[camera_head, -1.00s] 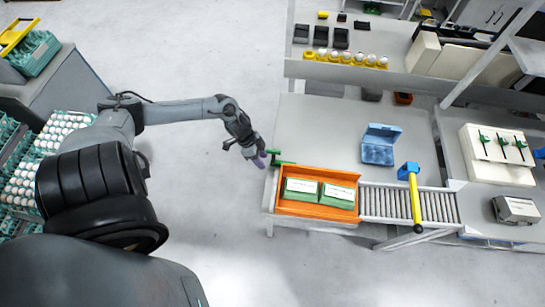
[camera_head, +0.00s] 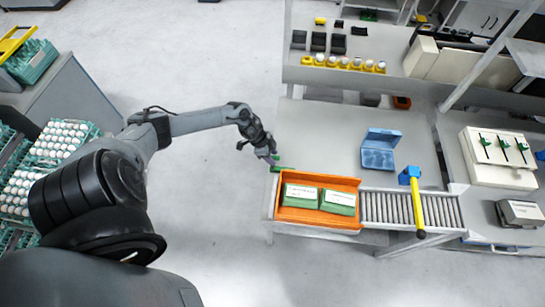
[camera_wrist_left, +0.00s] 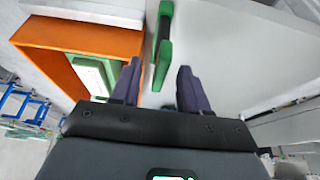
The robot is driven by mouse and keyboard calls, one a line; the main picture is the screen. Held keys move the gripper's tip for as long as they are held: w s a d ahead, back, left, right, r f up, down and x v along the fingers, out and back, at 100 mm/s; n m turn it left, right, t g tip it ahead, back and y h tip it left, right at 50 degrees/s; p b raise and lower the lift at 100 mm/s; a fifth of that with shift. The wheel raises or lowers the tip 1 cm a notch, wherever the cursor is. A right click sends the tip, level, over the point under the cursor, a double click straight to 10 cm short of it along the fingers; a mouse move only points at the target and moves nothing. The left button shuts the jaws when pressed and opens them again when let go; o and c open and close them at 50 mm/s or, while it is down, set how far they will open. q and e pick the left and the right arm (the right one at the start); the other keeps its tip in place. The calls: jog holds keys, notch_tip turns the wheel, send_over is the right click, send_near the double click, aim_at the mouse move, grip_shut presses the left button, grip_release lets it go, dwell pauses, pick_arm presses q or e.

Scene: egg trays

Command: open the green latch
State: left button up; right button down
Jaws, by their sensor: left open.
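The green latch (camera_head: 284,169) is a slim green bar at the table's left edge, just beyond the orange tray's back left corner. In the left wrist view the green latch (camera_wrist_left: 164,48) reaches up from the space between the finger tips. My left gripper (camera_head: 274,160) is right at the latch in the head view and hides part of it. Its purple fingers stand apart in the left wrist view (camera_wrist_left: 157,68), with the latch's lower end between them; I cannot tell if they touch it. My right gripper is not in view.
The orange tray (camera_head: 318,224) holds green egg boxes and sits close beside the latch. A blue open box (camera_head: 379,150) stands on the table behind. A roller conveyor (camera_head: 400,208) with a yellow bar (camera_head: 417,203) is to the right.

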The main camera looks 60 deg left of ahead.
pick_arm(q)
jog(key=shift+w+d+f, duration=0.1)
jog(key=shift+w+f, duration=0.1)
jog(key=shift+f, duration=0.3)
grip_shut()
